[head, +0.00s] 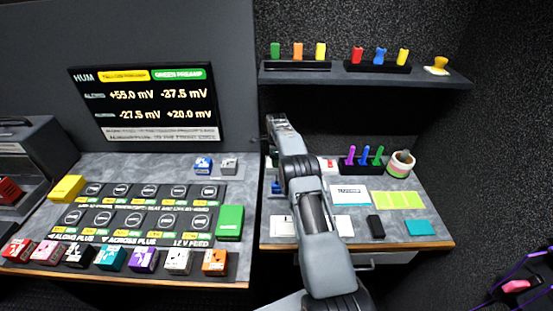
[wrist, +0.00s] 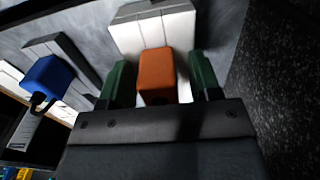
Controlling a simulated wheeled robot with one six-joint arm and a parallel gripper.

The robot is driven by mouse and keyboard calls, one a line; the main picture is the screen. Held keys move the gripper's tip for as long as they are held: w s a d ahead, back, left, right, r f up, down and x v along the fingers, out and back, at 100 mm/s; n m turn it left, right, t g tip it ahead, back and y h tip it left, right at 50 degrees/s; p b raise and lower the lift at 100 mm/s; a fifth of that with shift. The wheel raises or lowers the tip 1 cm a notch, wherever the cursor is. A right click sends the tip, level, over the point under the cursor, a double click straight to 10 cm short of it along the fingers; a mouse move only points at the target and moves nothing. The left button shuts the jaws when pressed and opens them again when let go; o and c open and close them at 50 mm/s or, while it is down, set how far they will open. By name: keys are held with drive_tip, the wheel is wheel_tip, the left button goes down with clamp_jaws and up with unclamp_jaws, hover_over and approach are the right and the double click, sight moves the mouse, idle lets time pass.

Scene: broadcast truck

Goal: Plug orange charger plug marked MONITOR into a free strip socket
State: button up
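In the wrist view an orange plug (wrist: 156,72) sits between the two green fingers of my gripper (wrist: 161,66). A narrow pale gap shows between the plug and the right finger, and a thinner one at the left, so the fingers look parted around it. Behind the plug is a white block (wrist: 180,32), perhaps part of a socket strip. I cannot tell whether the plug is seated in it. No MONITOR marking is readable. In the head view my arm hides the gripper and the plug.
A blue plug (wrist: 47,76) with a dark cord stands left of my gripper in the wrist view. In the head view, a dark shelf (head: 365,77) overhangs the right bench. Purple, blue and green sticks and a tape roll (head: 401,163) stand right of my arm.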

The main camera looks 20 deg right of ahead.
drive_tip(key=shift+o, duration=0.2)
wheel_tip(320, 180, up, 14)
drive_tip(key=p, duration=0.2)
idle(0.4)
drive_tip(key=shift+f+n, duration=0.1)
drive_tip(key=shift+n, duration=0.2)
